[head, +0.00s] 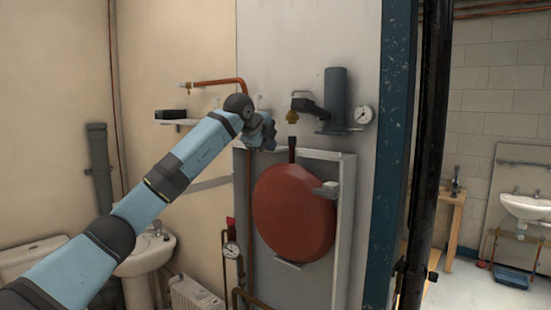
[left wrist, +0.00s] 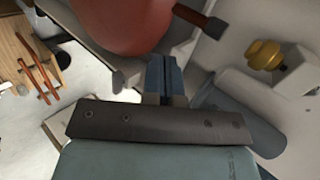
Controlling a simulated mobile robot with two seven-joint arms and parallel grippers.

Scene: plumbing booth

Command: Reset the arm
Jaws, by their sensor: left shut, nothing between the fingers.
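My left arm reaches in from the lower left of the head view, extended toward the wall panel. Its gripper (head: 262,143) is in front of the panel, just above the top left of the red round vessel (head: 293,212). In the left wrist view the gripper's blue fingers (left wrist: 164,76) are together with nothing between them. The red vessel (left wrist: 122,22) shows beyond them, with a dark stub (left wrist: 201,20) at its side. My right gripper is in neither view.
A copper pipe (head: 215,83) and small shelf (head: 178,121) are left. A dark post (head: 424,150) stands right of the panel.

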